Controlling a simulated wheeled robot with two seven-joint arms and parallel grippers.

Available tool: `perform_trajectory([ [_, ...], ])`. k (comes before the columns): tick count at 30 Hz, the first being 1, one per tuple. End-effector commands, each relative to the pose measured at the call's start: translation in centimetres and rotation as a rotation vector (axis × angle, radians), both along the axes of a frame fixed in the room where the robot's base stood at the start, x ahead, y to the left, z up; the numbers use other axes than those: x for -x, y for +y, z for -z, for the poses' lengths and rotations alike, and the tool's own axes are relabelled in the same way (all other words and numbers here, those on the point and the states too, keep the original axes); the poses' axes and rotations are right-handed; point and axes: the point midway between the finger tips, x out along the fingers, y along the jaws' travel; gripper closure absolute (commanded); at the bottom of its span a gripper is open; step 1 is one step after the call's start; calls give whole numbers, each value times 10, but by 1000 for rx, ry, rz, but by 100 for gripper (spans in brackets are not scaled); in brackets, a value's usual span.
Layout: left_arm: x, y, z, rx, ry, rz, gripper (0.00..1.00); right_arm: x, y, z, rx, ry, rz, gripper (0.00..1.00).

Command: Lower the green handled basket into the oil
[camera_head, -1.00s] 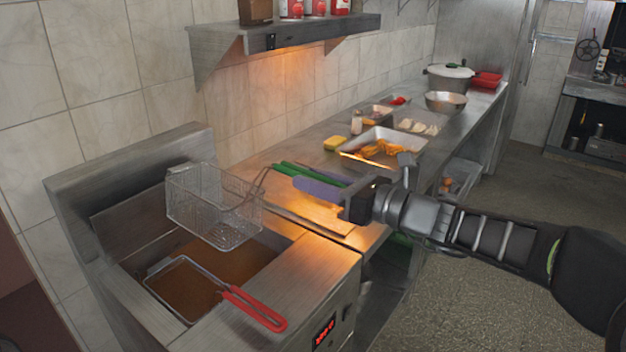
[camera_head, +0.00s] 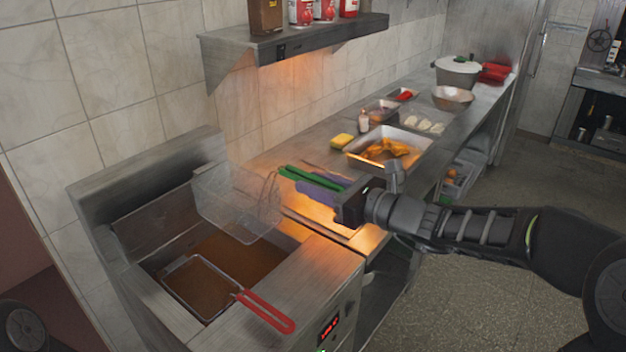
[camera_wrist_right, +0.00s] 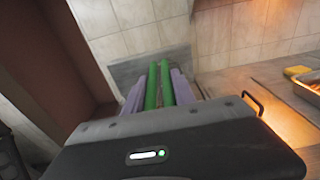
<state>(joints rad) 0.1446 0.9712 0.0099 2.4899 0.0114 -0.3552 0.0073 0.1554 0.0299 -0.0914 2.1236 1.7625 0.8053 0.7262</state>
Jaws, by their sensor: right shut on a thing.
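The green handled basket (camera_head: 236,204) is a wire mesh basket held in the air above the back part of the fryer's oil (camera_head: 228,258). Its green handle (camera_head: 312,178) runs right into my right gripper (camera_head: 322,186), whose purple fingers are shut on it. In the right wrist view the green handle (camera_wrist_right: 158,86) lies between the purple fingers of the gripper (camera_wrist_right: 160,92); the mesh is hidden there. A second basket with a red handle (camera_head: 266,311) sits in the front part of the oil. My left gripper is not in view.
The fryer (camera_head: 300,278) has a raised back panel along the tiled wall. A shelf (camera_head: 290,45) hangs above the counter.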

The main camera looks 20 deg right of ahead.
Motion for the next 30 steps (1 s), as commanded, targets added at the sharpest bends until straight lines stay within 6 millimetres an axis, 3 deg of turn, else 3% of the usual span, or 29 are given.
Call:
perform_trajectory([
  [11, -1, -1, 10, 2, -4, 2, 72, 0, 0, 13, -2, -2, 0, 100],
  [30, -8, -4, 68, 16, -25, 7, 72, 0, 0, 99, -3, -2, -1, 100],
])
